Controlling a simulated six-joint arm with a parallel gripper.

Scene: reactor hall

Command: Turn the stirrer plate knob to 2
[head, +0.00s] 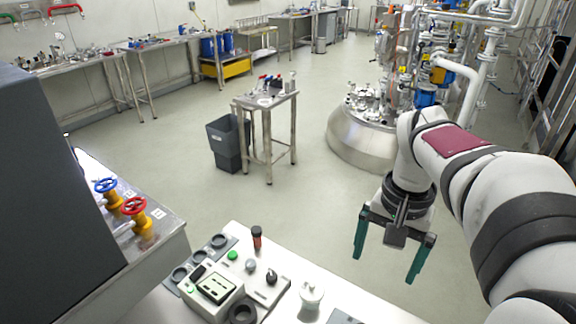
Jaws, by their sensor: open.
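A pale bench-top unit with a dark display (215,288) stands on the white bench at the bottom of the head view. Beside it a flat white plate (262,292) carries a black knob (271,277). I take this for the stirrer plate knob, but cannot be sure. Its pointer and any number marks are too small to read. My gripper (384,268) hangs fingers down, to the right of the knob and well apart from it. Its two green fingers are spread wide with nothing between them.
A white lidded vessel (311,294) stands on the bench between the knob and my gripper. A dark red-capped vial (256,237) and a green button (233,255) are behind the knob. Blue (106,185) and red (133,206) valve handwheels stand at the left.

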